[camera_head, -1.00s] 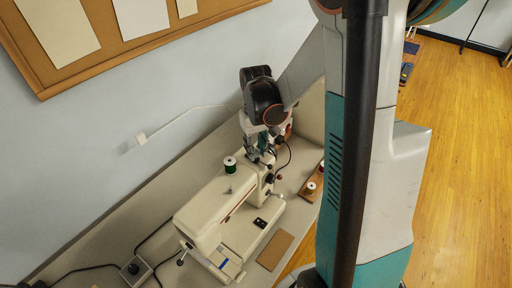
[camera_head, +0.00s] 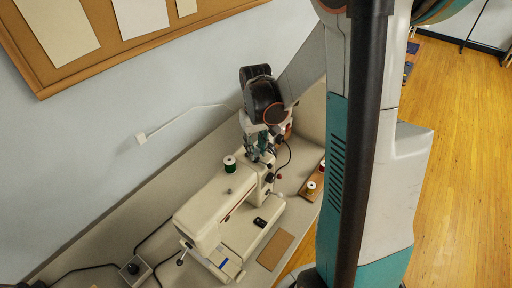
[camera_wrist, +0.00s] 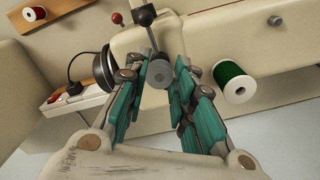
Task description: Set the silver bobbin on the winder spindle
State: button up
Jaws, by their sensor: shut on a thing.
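The silver bobbin (camera_wrist: 158,74) shows as a small grey disc in the wrist view. My gripper (camera_wrist: 160,78) is shut on it, with teal finger pads on both sides. The bobbin is close to the cream sewing machine (camera_wrist: 200,40), near a metal post with a black ball end (camera_wrist: 143,16). I cannot make out the winder spindle; the bobbin and fingers may hide it, and I cannot tell whether they touch. In the head view my gripper (camera_head: 261,152) is at the far end of the sewing machine (camera_head: 212,212); the bobbin is not discernible there.
A green thread spool (camera_wrist: 232,80) stands on the machine right of my fingers. A black handwheel (camera_wrist: 103,68) and a red knob (camera_wrist: 117,18) are to the left. A wooden rack (camera_head: 313,188) with spools lies beside the machine. A brown card (camera_head: 275,250) lies on the table.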

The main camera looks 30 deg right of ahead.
jog(key=shift+f+b, duration=0.25)
jog(key=shift+b, duration=0.1)
dwell(0.3)
jog(key=shift+f+b, duration=0.3)
jog(key=shift+f, duration=0.05)
jog(key=shift+f, duration=0.2)
jog(key=o, duration=0.7)
jog(key=shift+o, duration=0.2)
jog(key=shift+r, duration=0.1)
notch_tip(320, 180, up, 12)
dwell(0.4)
